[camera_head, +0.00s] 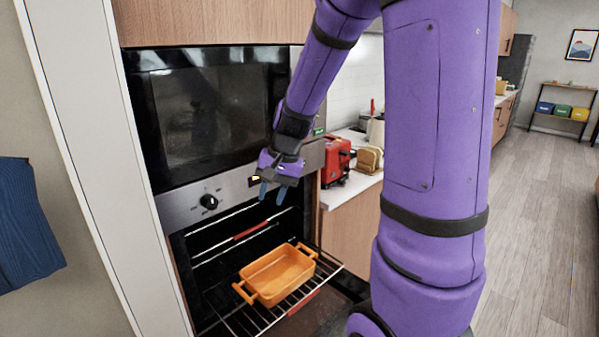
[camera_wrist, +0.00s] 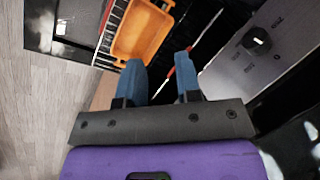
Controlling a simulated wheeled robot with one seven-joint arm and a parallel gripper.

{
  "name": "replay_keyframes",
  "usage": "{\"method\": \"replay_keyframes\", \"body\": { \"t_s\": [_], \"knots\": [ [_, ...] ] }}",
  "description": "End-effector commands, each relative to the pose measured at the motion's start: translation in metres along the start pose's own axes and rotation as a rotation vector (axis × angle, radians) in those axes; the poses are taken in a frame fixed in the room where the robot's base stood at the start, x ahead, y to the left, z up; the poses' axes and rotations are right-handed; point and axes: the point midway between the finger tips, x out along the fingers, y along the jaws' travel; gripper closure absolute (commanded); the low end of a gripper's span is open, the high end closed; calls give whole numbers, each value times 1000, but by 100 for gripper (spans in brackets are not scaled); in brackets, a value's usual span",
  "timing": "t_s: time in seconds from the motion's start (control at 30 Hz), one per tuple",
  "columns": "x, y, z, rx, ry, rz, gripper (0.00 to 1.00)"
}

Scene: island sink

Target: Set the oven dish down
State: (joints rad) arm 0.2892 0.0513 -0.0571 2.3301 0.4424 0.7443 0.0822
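The oven dish (camera_head: 277,275) is orange and rectangular, with a loop handle at each end. It sits upright on a pulled-out wire rack (camera_head: 246,322) of the open oven and looks empty. In the wrist view the dish (camera_wrist: 143,35) lies beyond the fingertips, towards the upper left. My gripper (camera_head: 273,192) is above the dish and apart from it, near the oven's control panel. Its two blue fingers (camera_wrist: 160,75) are spread with nothing between them.
The control panel with a black knob (camera_head: 209,201) is close to my gripper. A dark upper oven (camera_head: 205,115) is above it. A red toaster (camera_head: 337,160) and a bread loaf (camera_head: 370,160) stand on the counter at right. Wooden floor (camera_head: 540,230) is clear at the far right.

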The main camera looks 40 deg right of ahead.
Motion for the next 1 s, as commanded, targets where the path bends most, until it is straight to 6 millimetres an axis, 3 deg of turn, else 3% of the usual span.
{"method": "replay_keyframes", "body": {
  "t_s": [0.1,0.27,0.6,0.8,1.0],
  "knots": [
    [-31,-11,32,-128,45,4,68],
    [-64,-17,73,-292,104,21,68],
    [-119,-4,155,-607,255,70,68],
    [-138,13,189,-741,338,101,68],
    [-144,22,202,-797,376,118,68]
  ]
}}
